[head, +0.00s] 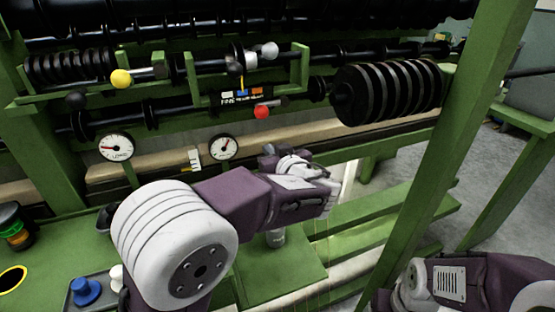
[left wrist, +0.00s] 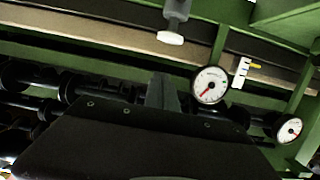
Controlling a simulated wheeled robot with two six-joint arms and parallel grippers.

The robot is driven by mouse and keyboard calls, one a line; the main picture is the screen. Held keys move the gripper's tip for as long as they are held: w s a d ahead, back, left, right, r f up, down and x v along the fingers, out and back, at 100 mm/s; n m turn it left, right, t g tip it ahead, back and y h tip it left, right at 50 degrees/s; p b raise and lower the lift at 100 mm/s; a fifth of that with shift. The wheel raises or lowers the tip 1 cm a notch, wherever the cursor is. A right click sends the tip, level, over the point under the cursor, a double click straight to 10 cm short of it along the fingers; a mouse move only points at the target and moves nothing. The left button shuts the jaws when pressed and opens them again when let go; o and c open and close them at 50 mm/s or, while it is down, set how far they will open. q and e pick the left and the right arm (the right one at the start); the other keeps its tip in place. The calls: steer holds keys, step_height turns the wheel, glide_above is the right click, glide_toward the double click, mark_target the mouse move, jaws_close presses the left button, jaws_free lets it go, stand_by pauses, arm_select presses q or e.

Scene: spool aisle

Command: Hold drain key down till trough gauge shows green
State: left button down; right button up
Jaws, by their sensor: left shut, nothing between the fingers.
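My left gripper (head: 282,160) is shut and empty, held over the green bench in front of the rack; its dark fingers (left wrist: 162,92) also show in the left wrist view. A short grey post (head: 277,238) stands on a green plate below my left wrist, partly hidden by the arm. I cannot tell which part is the drain key. Two round white dials with red needles stand at the rack's front: a left dial (head: 115,147) and a right dial (head: 223,147). A small white scale plate (head: 194,160) with a yellow mark is between them. My right gripper is out of view.
The rack carries black spools (head: 390,92), a yellow knob (head: 121,79) and a red knob (head: 261,112). A grey tray (head: 72,300) with a blue piece (head: 86,291) is at lower left. A green upright (head: 450,150) stands right. My right arm is at lower right.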

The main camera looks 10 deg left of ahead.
arm_select(q)
steer(key=shift+w+a+f+b, duration=0.1)
steer(key=shift+f+b, duration=0.2)
steer(key=shift+f, duration=0.75)
steer(key=shift+w+a+f+b, duration=0.1)
steer(key=shift+f+b, duration=0.2)
steer(key=shift+f, duration=0.75)
step_height(320, 180, down, 2)
steer(key=b, duration=0.4)
steer(key=shift+b, duration=0.4)
steer(key=shift+s+d+f, duration=0.1)
steer(key=shift+f, duration=0.05)
stand_by(2.7)
